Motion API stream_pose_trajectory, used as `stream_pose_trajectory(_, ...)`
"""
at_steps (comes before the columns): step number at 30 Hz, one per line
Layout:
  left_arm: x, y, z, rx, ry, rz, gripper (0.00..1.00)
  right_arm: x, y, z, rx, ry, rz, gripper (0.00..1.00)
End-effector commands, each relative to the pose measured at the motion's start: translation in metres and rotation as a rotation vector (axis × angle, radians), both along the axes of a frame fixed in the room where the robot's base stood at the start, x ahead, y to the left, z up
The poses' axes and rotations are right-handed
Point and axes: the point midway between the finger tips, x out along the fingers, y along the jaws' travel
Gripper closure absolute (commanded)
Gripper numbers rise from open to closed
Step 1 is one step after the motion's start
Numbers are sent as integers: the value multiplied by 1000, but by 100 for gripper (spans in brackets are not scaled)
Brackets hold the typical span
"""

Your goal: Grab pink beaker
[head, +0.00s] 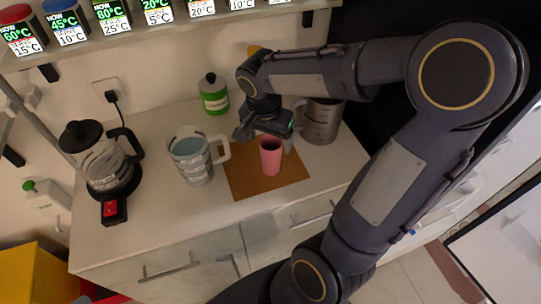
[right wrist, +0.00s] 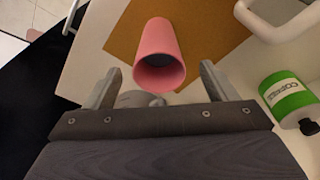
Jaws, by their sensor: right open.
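The pink beaker (head: 271,158) stands upright on the brown mat (head: 238,182) on the counter. In the right wrist view the pink beaker (right wrist: 160,52) shows its open rim, just beyond the fingertips and roughly in line with the gap between them. My right gripper (head: 264,127) is close behind the beaker in the head view. Its two fingers are spread, with nothing held, in the right wrist view (right wrist: 158,82). My left gripper is not in view.
A white measuring jug (head: 192,160) stands left of the beaker, its handle near the mat. A metal cup (head: 320,122) stands at the right, a green bottle (head: 213,95) behind, and a glass kettle (head: 97,160) at the left. The counter's front left is clear.

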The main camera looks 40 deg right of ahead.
Motion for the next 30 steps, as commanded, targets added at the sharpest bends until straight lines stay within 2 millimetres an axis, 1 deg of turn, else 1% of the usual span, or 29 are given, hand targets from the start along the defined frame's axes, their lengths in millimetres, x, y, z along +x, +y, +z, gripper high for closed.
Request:
stream_pose_trajectory(5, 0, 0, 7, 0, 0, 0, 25, 2, -8, -25, 1, 6, 0, 21)
stream_pose_trajectory(6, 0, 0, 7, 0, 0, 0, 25, 3, -8, -32, 1, 6, 1, 21)
stream_pose_trajectory(9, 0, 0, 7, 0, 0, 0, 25, 4, -10, -43, 2, 3, 2, 21)
stream_pose_trajectory(12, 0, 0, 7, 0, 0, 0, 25, 4, -10, -47, 2, 1, 2, 21)
stream_pose_trajectory(18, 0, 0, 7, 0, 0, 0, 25, 4, -10, -47, 2, 0, 2, 21)
stream_pose_trajectory(30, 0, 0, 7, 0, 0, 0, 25, 4, -10, -47, 3, -1, 2, 74)
